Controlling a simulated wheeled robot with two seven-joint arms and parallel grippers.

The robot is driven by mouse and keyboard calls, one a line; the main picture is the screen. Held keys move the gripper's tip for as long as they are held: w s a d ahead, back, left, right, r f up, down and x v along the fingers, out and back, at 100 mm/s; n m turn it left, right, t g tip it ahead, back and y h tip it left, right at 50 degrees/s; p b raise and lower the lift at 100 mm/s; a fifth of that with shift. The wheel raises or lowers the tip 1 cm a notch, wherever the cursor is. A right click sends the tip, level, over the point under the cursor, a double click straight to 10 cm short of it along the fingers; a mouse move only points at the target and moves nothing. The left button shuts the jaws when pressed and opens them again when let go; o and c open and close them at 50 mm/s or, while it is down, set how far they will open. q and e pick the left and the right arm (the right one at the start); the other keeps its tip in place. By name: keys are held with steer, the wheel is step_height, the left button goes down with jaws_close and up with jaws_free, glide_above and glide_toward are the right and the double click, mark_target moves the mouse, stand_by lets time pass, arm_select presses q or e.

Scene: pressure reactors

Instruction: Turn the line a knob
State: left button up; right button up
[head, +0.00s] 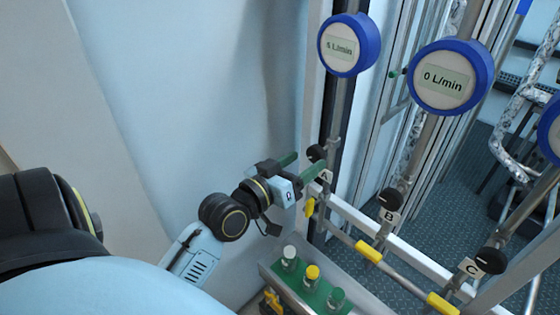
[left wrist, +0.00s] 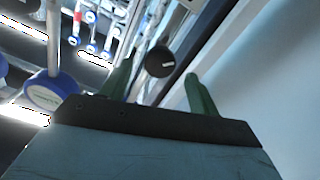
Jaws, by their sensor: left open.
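The line A knob (head: 316,153) is a small black round knob above the "A" label, on the leftmost pipe in the head view. In the left wrist view the dark knob (left wrist: 159,62) shows a light mark on its face. My left gripper (head: 303,165) is open, its two green fingers pointing at the knob. In the left wrist view the gripper (left wrist: 160,72) has the knob between its fingertips with gaps on both sides. I cannot tell how deep the knob sits between them. My right gripper is not in view.
A blue-rimmed gauge (head: 349,45) stands above line A; its number is hard to read. Another gauge (head: 451,77) reads 0 L/min. The B knob (head: 390,199) and C knob (head: 491,261) are to the right. A tray (head: 325,297) with capped bottles lies below. A pale wall stands at left.

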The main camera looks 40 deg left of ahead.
arm_select(q)
steer(key=s+b, duration=0.1)
steer(key=s, duration=0.5)
steer(key=shift+s+a, duration=0.25)
steer(key=shift+s, duration=0.15)
steer(key=s+d+f+g+y+b, duration=0.1)
steer(key=s+f+g+b, duration=0.2)
steer(key=f, duration=1.9)
steer(key=s+f+g+b, duration=0.1)
steer(key=f+g+b, duration=0.3)
steer(key=f, duration=1.8)
steer(key=s+d+f+m+g+b, duration=0.1)
steer(key=s+d+f+g, duration=0.15)
steer(key=s+f, duration=0.4)
steer(key=s+d+f+m+g+b, duration=0.1)
steer(key=s+f+g, duration=0.25)
steer(key=f, duration=0.55)
steer(key=s+f+m+g+b, duration=0.1)
steer(key=s+f+g, duration=0.1)
steer(key=s+f, duration=0.3)
steer(key=s+f+m+g+b, duration=0.1)
steer(key=s+f, duration=0.5)
steer(key=s, duration=0.7)
steer(key=shift+d+m+g+y+b, duration=0.3)
steer(key=shift+d+m+g, duration=0.1)
steer(key=shift+g, duration=0.1)
